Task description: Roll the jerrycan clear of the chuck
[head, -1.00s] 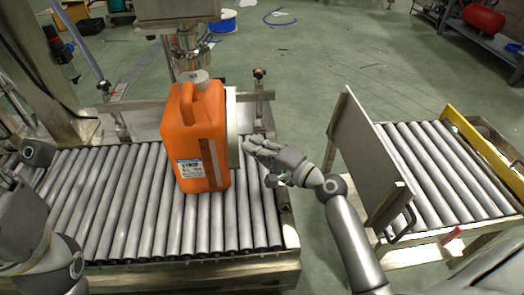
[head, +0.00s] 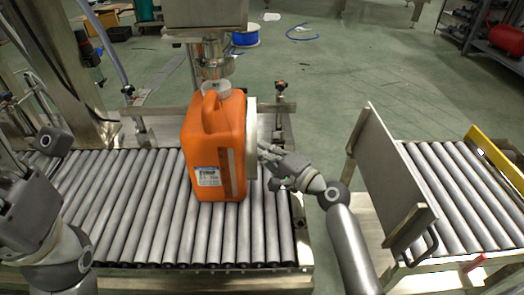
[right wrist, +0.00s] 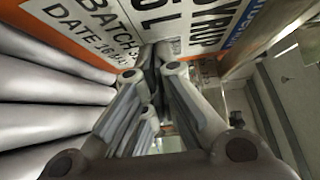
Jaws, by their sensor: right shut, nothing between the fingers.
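The orange jerrycan (head: 213,150) stands upright on the roller conveyor (head: 150,225), its grey cap (head: 216,88) up and its white label facing me. The metal chuck (head: 214,62) hangs just above and behind the cap in the head view; whether they touch is unclear. My right gripper (head: 263,150) is shut and empty, beside the pale plate (head: 251,143) at the can's right side. In the right wrist view its fingertips (right wrist: 150,60) are close to the jerrycan's label (right wrist: 160,25); contact cannot be told. My left arm shows at the left, but its gripper is not visible.
Bare rollers lie left of the can and in a short stretch on its right. A gap separates this conveyor from a second one (head: 455,195) at the right, with an upright metal plate (head: 385,165) at its near end. A machine frame stands at the back left.

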